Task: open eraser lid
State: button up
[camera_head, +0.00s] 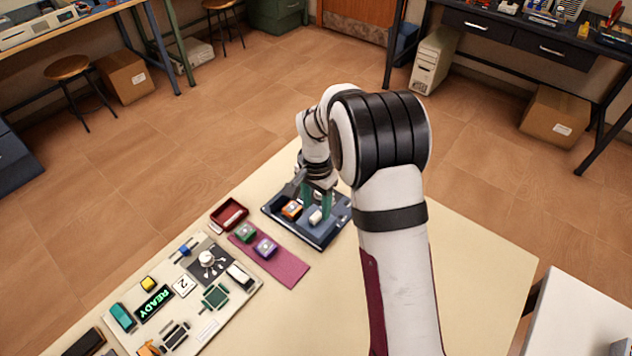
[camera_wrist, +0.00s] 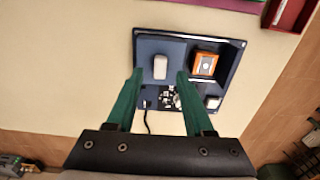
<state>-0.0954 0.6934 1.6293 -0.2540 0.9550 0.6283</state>
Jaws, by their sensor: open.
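The eraser (camera_head: 322,240) is a dark blue box on the table, and it also shows in the wrist view (camera_wrist: 238,60). What looks like its lid (camera_wrist: 147,49) is a flat blue panel on the left in the wrist view. A rounded white handle (camera_wrist: 160,66) stands on that panel; in the head view the handle (camera_head: 316,217) is just below my fingers. My gripper (camera_wrist: 160,76) is open, with its two green fingertips on either side of the handle in the picture. I cannot tell whether they touch it. The lid appears to lie flat.
An orange block (camera_wrist: 205,65) sits beside the lid on the eraser. A red tray (camera_head: 229,214) and a purple mat (camera_head: 285,268) with green and purple blocks lie to the left. A board (camera_head: 235,305) with several parts is further left. The table's right side is bare.

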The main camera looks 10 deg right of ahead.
aim_at(316, 215)
notch_tip(316, 215, up, 13)
dwell(0.3)
jog(key=s+d+r+n+y, duration=0.1)
jog(key=s+r, duration=0.1)
jog(key=s, duration=0.6)
jog(key=s+r+n, duration=0.1)
jog(key=s+r, duration=0.2)
jog(key=s, duration=0.5)
jog(key=s+f+n, duration=0.1)
jog(key=s+f, duration=0.3)
jog(key=s, duration=1.1)
jog(key=shift+a+y, duration=0.15)
jog(key=shift+y, duration=0.25)
